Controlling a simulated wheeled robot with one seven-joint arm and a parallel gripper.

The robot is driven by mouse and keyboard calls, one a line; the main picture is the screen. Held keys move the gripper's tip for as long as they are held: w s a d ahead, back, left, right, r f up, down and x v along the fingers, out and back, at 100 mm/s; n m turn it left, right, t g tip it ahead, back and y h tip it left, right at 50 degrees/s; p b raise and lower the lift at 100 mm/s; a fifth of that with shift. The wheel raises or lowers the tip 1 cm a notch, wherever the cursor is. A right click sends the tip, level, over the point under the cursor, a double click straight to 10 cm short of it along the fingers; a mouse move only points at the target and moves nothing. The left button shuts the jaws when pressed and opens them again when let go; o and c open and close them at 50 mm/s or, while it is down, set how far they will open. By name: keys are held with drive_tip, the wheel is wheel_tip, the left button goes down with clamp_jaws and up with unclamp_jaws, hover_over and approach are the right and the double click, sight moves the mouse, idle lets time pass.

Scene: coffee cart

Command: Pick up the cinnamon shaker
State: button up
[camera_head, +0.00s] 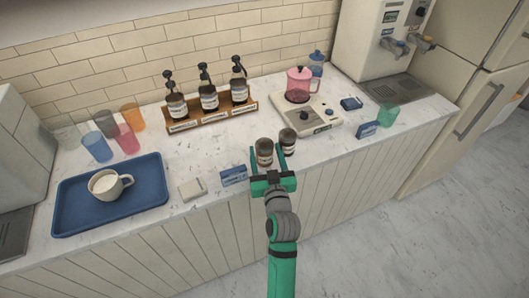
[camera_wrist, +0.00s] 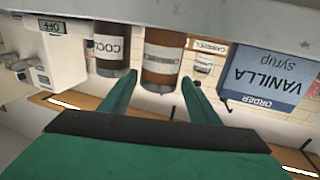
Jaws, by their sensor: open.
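The cinnamon shaker (camera_head: 264,152) is a brown jar with a dark lid and pale label, upright near the counter's front edge. In the upside-down wrist view, the cinnamon shaker (camera_wrist: 163,60) shows its label straight ahead, in the gap between my fingers. My gripper (camera_head: 272,157) is open and level at the counter's front edge, close before the shaker. In the wrist view the fingers (camera_wrist: 159,82) lie on both sides of the shaker's line, with nothing held. Whether the fingertips reach past its near side is hard to tell.
A darker cocoa shaker (camera_head: 288,141) stands close to the right, near my right finger. A blue vanilla syrup order card (camera_head: 233,176) stands just left. A syrup rack (camera_head: 212,117) and a scale (camera_head: 307,118) with a pink pitcher (camera_head: 300,84) sit behind. A blue tray (camera_head: 75,212) is far left.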

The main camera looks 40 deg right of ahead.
sight(265, 145)
drive_tip(key=shift+x, duration=1.25)
drive_tip(key=shift+w+d, duration=0.2)
drive_tip(key=shift+w, duration=0.25)
drive_tip(key=shift+s+d, duration=0.1)
drive_tip(key=shift+s, duration=0.1)
drive_tip(key=c, duration=0.9)
drive_tip(key=shift+r, duration=0.1)
